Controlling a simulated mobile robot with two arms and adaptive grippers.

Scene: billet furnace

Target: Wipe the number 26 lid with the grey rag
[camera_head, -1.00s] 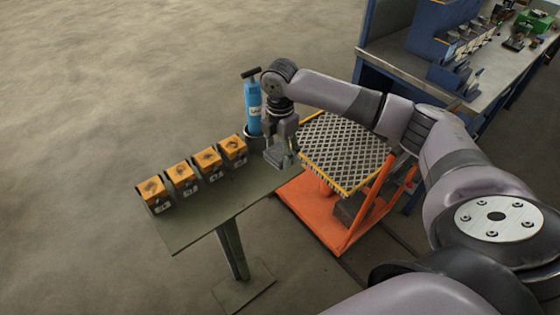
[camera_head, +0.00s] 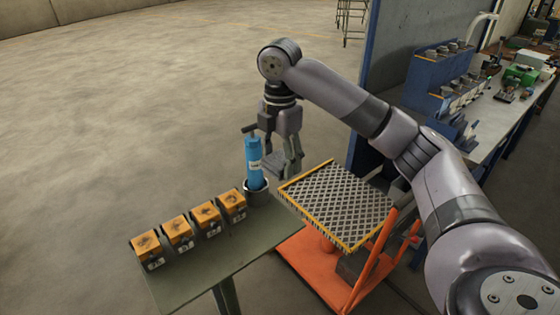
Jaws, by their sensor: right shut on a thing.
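Several small boxes with orange lids stand in a row on the green table (camera_head: 190,283): the first (camera_head: 146,246), second (camera_head: 177,229), third (camera_head: 206,214) and fourth (camera_head: 232,200) from the left. Each lid bears a dark smudge. Their number plates are too small to read, so I cannot tell which is 26. My right gripper (camera_head: 279,161) points down beyond the table's far right end, shut on the grey rag (camera_head: 272,164), which hangs above table height. The fingers partly hide the rag. My left gripper is out of view.
A blue pump bottle (camera_head: 254,165) stands in a dark holder (camera_head: 257,193) at the table's far right corner, close to my right gripper. An orange cart with a grated top (camera_head: 342,208) stands right of the table. A cluttered workbench (camera_head: 497,135) is farther right.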

